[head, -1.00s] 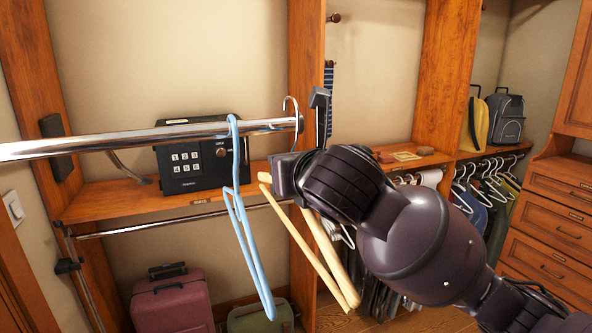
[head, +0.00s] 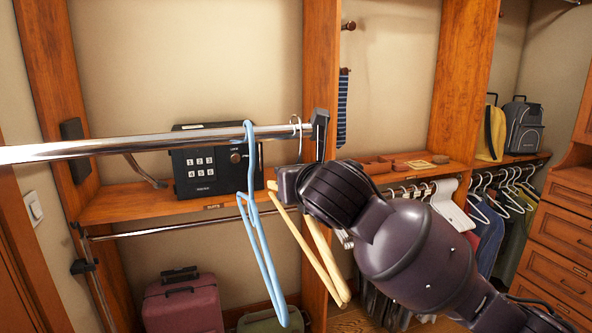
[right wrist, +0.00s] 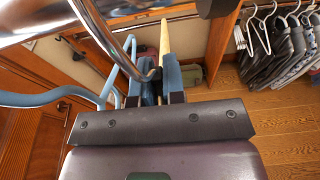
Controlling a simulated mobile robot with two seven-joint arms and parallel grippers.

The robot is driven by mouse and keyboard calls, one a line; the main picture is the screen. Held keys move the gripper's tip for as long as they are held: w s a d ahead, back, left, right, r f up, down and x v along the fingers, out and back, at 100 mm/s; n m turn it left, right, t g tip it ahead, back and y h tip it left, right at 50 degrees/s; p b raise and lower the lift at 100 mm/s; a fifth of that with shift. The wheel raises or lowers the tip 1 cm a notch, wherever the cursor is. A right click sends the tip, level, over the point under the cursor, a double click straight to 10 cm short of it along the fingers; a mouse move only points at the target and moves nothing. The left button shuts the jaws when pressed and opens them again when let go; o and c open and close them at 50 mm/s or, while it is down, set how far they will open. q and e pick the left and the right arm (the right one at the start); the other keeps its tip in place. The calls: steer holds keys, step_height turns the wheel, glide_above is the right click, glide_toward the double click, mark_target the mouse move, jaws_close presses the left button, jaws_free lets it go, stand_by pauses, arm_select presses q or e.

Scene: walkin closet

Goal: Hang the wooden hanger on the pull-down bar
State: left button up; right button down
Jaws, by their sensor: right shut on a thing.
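The wooden hanger (head: 322,262) hangs below the right end of the chrome pull-down bar (head: 200,140). Its metal hook (head: 297,124) shows at the bar near the dark end bracket and appears to pass over it; I cannot tell whether it touches. My right gripper (head: 283,184) is shut on the hanger's upper part, just below the bar. In the right wrist view, the gripper (right wrist: 160,88) has its fingers closed around the hanger's neck, with the wooden arm (right wrist: 164,42) beyond. My left gripper is not in view.
A light blue hanger (head: 254,215) hangs on the bar just left of the wooden one. A black safe (head: 205,175) sits on the shelf behind. The dark end bracket (head: 319,132) closes the bar's right end. A suitcase (head: 183,305) stands below.

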steer(key=shift+f, duration=0.2)
steer(key=c, duration=1.1)
jaws_free()
